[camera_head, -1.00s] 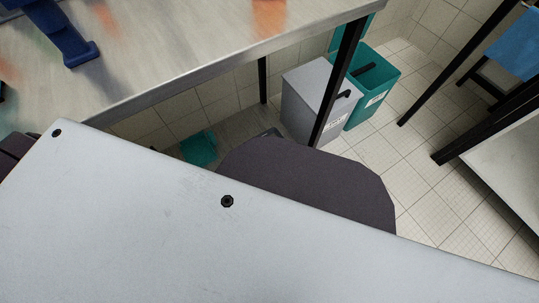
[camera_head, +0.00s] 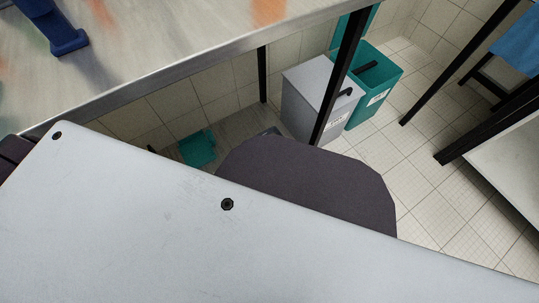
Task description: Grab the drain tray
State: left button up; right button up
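No thing that I can clearly tell is the drain tray is in view. A flat teal item (camera_head: 198,148) lies on the floor under the table, partly hidden; I cannot tell what it is. Neither my left nor my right gripper is in the head view. The pale panel with dark bolts across the front of the view appears to be part of my own body.
A metal-edged table (camera_head: 170,50) spans the upper left, with a dark blue stand (camera_head: 62,35) on it. A grey lidded bin (camera_head: 308,105) and a teal bin (camera_head: 375,88) stand by its black leg (camera_head: 340,75). Tiled floor (camera_head: 400,165) is clear at right. Another bench (camera_head: 500,165) stands far right.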

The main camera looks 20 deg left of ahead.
pick_arm(q)
jog(key=shift+w+d+f, duration=0.1)
jog(key=shift+w+d, duration=0.1)
jog(key=shift+w, duration=0.05)
dwell(0.3)
grip_shut()
dwell(0.4)
